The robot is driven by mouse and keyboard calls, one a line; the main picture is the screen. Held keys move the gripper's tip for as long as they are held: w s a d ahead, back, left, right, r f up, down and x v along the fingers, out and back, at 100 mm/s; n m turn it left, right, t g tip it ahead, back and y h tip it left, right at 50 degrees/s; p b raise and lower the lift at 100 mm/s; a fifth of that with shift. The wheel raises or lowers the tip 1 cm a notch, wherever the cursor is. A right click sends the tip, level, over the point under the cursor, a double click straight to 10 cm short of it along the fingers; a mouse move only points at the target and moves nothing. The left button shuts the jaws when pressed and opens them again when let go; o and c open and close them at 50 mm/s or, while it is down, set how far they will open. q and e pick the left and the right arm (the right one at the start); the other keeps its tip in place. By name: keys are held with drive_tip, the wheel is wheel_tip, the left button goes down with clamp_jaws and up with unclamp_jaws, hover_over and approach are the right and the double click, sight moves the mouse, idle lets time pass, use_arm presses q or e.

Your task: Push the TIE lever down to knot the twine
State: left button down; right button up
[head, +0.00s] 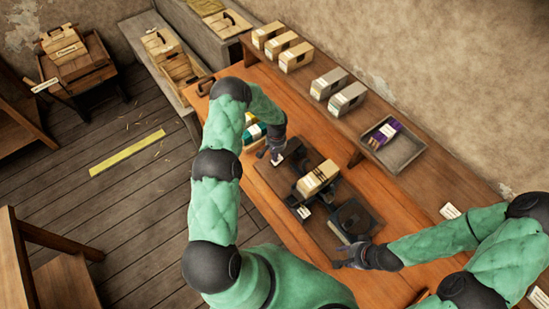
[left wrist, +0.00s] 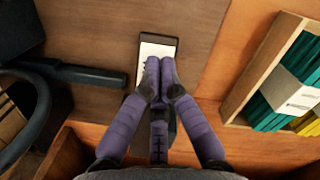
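The press (head: 328,218) stands on the wooden bench, with a pale, dark-striped bundle (head: 318,178) on it. My left gripper (head: 272,152) is at the press's far left end. In the left wrist view its purple fingers (left wrist: 160,64) have their tips together, with nothing seen between them. They overlap a dark-framed white label (left wrist: 158,48), whose lettering I cannot read. A dark bar (left wrist: 85,75), possibly a lever, lies left of the fingertips, apart from them. I cannot tell which part is the TIE lever. My right gripper (head: 350,256) is spread open and empty near the press's front end.
A wooden box of teal and yellow items (left wrist: 290,85) stands right of the left fingers. Wrapped blocks (head: 296,56) line the back shelf, with a grey tray (head: 392,150) holding purple packs.

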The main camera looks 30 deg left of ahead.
use_arm(q)
drive_tip(key=shift+w+a+b, duration=0.15)
drive_tip(key=shift+w+b, duration=0.3)
drive_tip(key=shift+w, duration=0.35)
drive_tip(key=shift+w+a+r+b, duration=0.15)
drive_tip(key=shift+w+r+b, duration=0.2)
drive_tip(key=shift+w, duration=0.15)
use_arm(e)
wheel_tip(320, 180, down, 2)
drive_tip(key=shift+f, duration=0.1)
drive_tip(key=shift+a, duration=0.1)
use_arm(q)
drive_tip(key=shift+r, duration=0.3)
wheel_tip(320, 180, up, 12)
drive_tip(key=w, duration=0.1)
drive_tip(key=shift+w+a+f, duration=0.2)
drive_tip(key=shift+a, duration=0.1)
drive_tip(key=shift+s+f, duration=0.1)
use_arm(e)
drive_tip(key=shift+s, duration=0.1)
